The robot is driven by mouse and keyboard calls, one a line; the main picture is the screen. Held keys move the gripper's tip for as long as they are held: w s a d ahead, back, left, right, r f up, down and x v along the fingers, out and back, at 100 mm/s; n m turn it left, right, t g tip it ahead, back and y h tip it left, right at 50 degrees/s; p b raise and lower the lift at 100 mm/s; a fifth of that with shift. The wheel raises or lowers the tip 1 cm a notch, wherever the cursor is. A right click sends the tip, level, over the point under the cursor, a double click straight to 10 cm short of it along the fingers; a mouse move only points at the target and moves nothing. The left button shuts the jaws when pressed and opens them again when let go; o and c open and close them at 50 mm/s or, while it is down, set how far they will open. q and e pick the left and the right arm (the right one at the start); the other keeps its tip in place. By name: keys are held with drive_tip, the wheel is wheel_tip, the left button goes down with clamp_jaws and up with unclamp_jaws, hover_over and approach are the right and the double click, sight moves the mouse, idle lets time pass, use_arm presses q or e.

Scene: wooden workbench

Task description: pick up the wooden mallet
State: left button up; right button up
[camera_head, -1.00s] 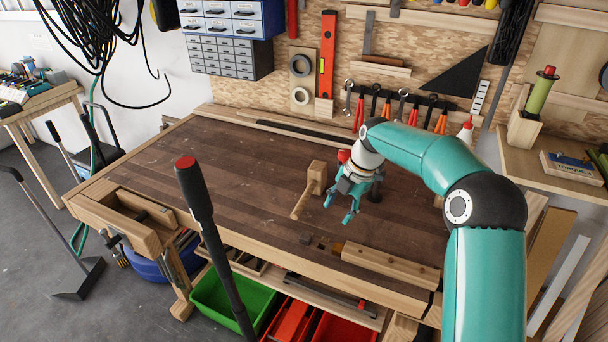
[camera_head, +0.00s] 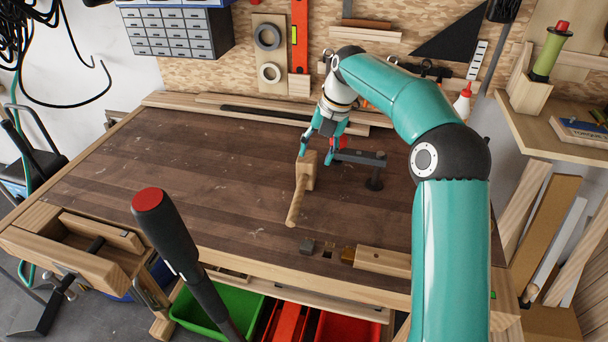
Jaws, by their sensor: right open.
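The wooden mallet (camera_head: 297,203) lies on the dark workbench top (camera_head: 200,190). Its block head is at the back and its handle points toward the front edge. My right gripper (camera_head: 318,157) is teal, open and empty. Its fingers point down just behind and over the mallet head, and one overlaps the head's far edge in the picture. I cannot tell whether they touch. My left gripper is not in view.
A black holdfast (camera_head: 373,170) stands just right of the mallet. A red-tipped black handle (camera_head: 165,230) rises in the left foreground. The bench left of the mallet is clear.

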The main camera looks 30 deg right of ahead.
hover_over(303, 183)
drive_tip(key=d, duration=0.1)
drive_tip(key=f, duration=0.6)
drive_tip(key=shift+s+d, duration=0.2)
drive_tip(key=shift+s+f, duration=0.1)
drive_tip(key=shift+f, duration=0.15)
drive_tip(key=shift+w+a+f, duration=0.2)
drive_tip(key=shift+f, duration=0.35)
drive_tip(key=p+x, duration=0.1)
drive_tip(key=x, duration=0.3)
drive_tip(key=shift+s+a, duration=0.15)
drive_tip(key=shift+s, duration=0.05)
drive_tip(key=shift+w+f, duration=0.15)
drive_tip(key=shift+f, duration=0.3)
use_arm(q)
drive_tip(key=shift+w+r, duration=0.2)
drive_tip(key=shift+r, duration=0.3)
use_arm(e)
drive_tip(key=shift+r, duration=0.1)
clamp_jaws()
